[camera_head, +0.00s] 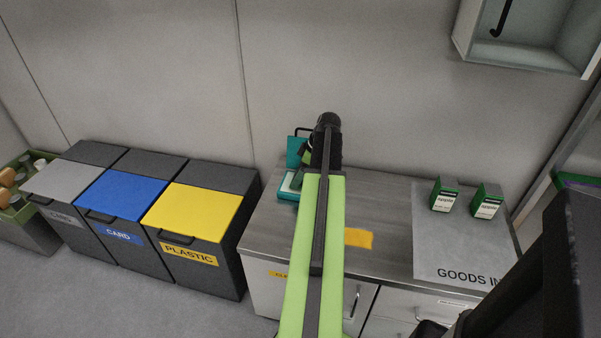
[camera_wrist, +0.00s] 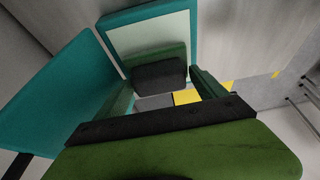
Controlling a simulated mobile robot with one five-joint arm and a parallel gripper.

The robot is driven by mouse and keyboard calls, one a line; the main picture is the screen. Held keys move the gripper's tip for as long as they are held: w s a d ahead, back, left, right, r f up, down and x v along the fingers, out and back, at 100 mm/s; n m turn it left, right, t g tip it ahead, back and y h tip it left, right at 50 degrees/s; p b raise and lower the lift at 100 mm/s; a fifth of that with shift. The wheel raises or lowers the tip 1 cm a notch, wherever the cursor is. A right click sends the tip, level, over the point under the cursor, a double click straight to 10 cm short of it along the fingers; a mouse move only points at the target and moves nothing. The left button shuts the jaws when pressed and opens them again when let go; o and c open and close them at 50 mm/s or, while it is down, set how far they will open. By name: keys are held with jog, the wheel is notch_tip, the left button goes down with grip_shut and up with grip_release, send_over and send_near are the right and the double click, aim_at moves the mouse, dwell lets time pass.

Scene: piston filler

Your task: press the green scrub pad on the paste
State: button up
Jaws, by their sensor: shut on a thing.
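My gripper (camera_wrist: 160,90) is shut on a green block with a dark grey face, which looks like the green scrub pad (camera_wrist: 158,72). The wrist view shows it between my two green fingers. In the head view my gripper (camera_head: 304,154) is at the counter's back left, largely hidden by my arm. It is over or beside an open teal case (camera_head: 287,195) with a pale inside, which also shows in the wrist view (camera_wrist: 193,30). A flat yellow-orange patch, probably the paste (camera_head: 358,238), lies on the steel counter right of my arm, partly hidden by it.
The counter (camera_head: 392,205) has a grey GOODS IN mat (camera_head: 440,262) at right, with two green-and-white boxes (camera_head: 445,195) (camera_head: 486,201). Lidded bins (camera_head: 205,212) stand left of the counter. A wall cabinet (camera_head: 520,55) hangs at upper right. Clear steel lies around the patch.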

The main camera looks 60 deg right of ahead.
jog(key=shift+f+b, duration=0.45)
jog(key=shift+b, duration=0.1)
dwell(1.8)
jog(key=shift+r, duration=0.1)
notch_tip(320, 180, up, 7)
jog(key=p, duration=0.7)
